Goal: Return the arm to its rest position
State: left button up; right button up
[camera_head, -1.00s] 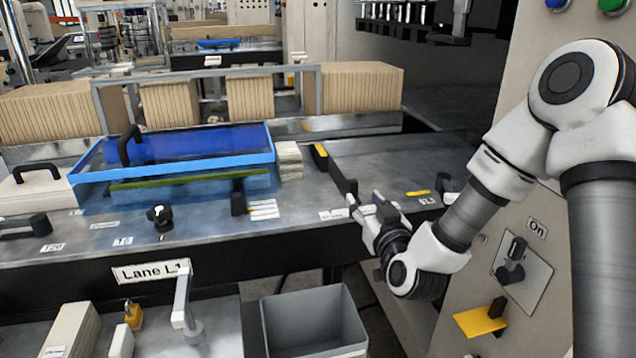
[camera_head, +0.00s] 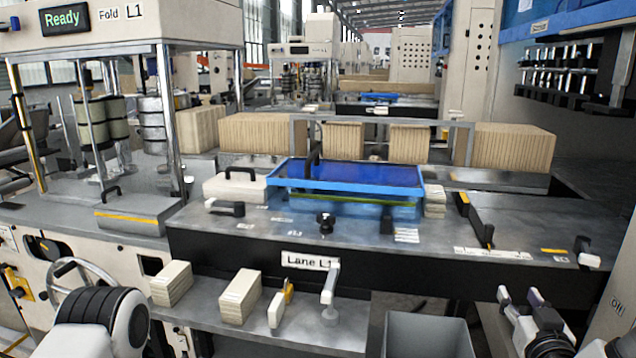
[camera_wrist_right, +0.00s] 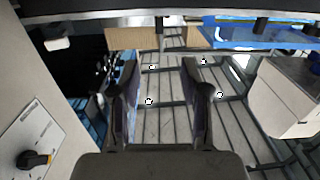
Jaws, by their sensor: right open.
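My right gripper (camera_head: 519,296) is at the lower right of the head view, in front of the machine's front edge and below the tabletop. Its two fingers stand apart. In the right wrist view the gripper (camera_wrist_right: 160,68) shows empty, with the slatted floor between its fingers. Most of the right arm is cut off by the bottom edge of the head view. A black and white link of my left arm (camera_head: 100,322) shows at the lower left; my left gripper is out of the picture.
The metal table (camera_head: 250,236) carries a blue tinted cover (camera_head: 350,173) and a Lane L1 label (camera_head: 308,262). A grey bin (camera_head: 425,335) stands below, left of my right gripper. Paper stacks (camera_head: 240,297) sit on the lower shelf. A control panel (camera_head: 613,312) is close on the right.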

jog(key=s+a+f+n+g+y, duration=0.1)
jog(key=s+a+f+g, duration=0.15)
jog(key=f, duration=0.65)
jog(key=s+a+f+n+g+y, duration=0.1)
jog(key=s+a+f+n+g, duration=0.15)
jog(key=f, duration=0.65)
jog(key=s+a+f+n+g+y, duration=0.1)
jog(key=s+a+f+g, duration=0.2)
jog(key=f, duration=0.6)
jog(key=s+a+f+g, duration=0.1)
jog(key=s+f+g, duration=0.2)
jog(key=s, duration=0.4)
jog(key=s+a+f+m+g, duration=0.1)
jog(key=s+f+g, duration=0.2)
jog(key=s+f, duration=0.2)
jog(key=s+a+f+m+g+y, duration=0.1)
jog(key=s+a+f+g, duration=0.1)
jog(key=s, duration=0.7)
notch_tip(320, 180, down, 2)
jog(key=shift+g, duration=0.7)
jog(key=shift+m, duration=0.25)
